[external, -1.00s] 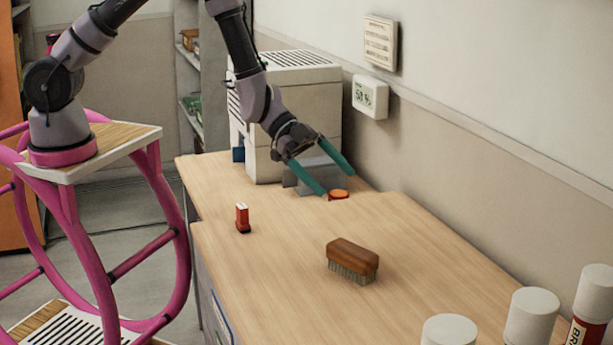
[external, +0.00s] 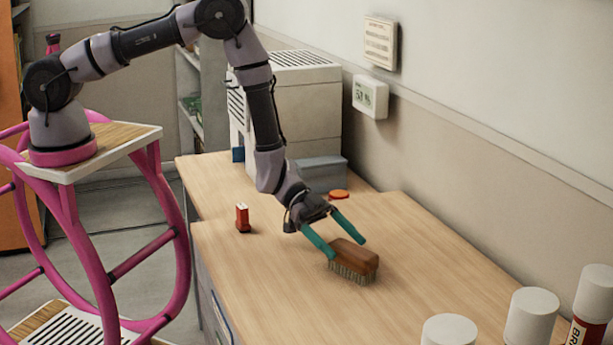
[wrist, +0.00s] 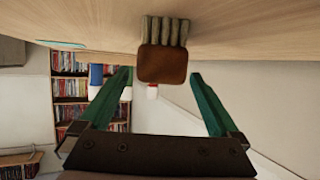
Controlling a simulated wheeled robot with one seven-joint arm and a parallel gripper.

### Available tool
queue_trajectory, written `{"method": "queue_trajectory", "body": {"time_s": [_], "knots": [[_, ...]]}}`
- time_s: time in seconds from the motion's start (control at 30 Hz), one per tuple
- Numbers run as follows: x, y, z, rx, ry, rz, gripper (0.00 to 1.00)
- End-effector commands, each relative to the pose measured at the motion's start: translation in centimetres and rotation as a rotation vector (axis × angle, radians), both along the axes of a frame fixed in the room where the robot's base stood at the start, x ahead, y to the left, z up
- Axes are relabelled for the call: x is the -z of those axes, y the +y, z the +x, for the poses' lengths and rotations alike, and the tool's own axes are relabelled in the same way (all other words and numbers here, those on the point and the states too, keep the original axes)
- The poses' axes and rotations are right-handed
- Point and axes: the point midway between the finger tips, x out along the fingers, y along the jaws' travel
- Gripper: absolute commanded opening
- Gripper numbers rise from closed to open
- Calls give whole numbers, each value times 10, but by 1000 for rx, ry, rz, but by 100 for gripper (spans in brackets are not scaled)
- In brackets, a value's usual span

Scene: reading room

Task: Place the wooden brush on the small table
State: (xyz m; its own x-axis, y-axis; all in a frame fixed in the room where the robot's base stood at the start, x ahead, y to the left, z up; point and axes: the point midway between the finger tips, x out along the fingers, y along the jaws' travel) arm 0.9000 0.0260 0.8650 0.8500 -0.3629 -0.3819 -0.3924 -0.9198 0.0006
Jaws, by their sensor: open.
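The wooden brush (external: 354,258) stands bristles down on the long wooden worktop (external: 270,275), its brown back on top. My gripper (external: 348,247) is open, with its two green fingers reaching to the near end of the brush. In the wrist view, the brush (wrist: 163,65) shows end-on between and just beyond the fingertips of my gripper (wrist: 160,76), with a gap on each side. I cannot tell whether a finger touches it. No separate small table can be made out.
A small red item (external: 242,218) stands left of the brush. An orange round item (external: 339,195) lies behind it, near a grey box (external: 318,171) and a large printer-like machine (external: 290,105). White-capped containers (external: 531,316) stand at the front right. The wall bounds the right side.

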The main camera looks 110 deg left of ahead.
Motion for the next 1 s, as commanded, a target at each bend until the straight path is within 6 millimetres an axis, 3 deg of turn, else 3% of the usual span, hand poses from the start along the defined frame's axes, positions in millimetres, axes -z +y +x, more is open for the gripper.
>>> {"method": "queue_trajectory", "body": {"time_s": [0.2, 0.53, 0.7, 0.8, 1.0], "knots": [[16, -12, 26, 3, -1, 2, 98], [19, -14, 33, -1, 1, 1, 98], [18, -14, 33, 0, 0, 1, 32], [18, -14, 33, 0, 0, 1, 0], [17, -14, 33, 0, 0, 1, 0]]}}
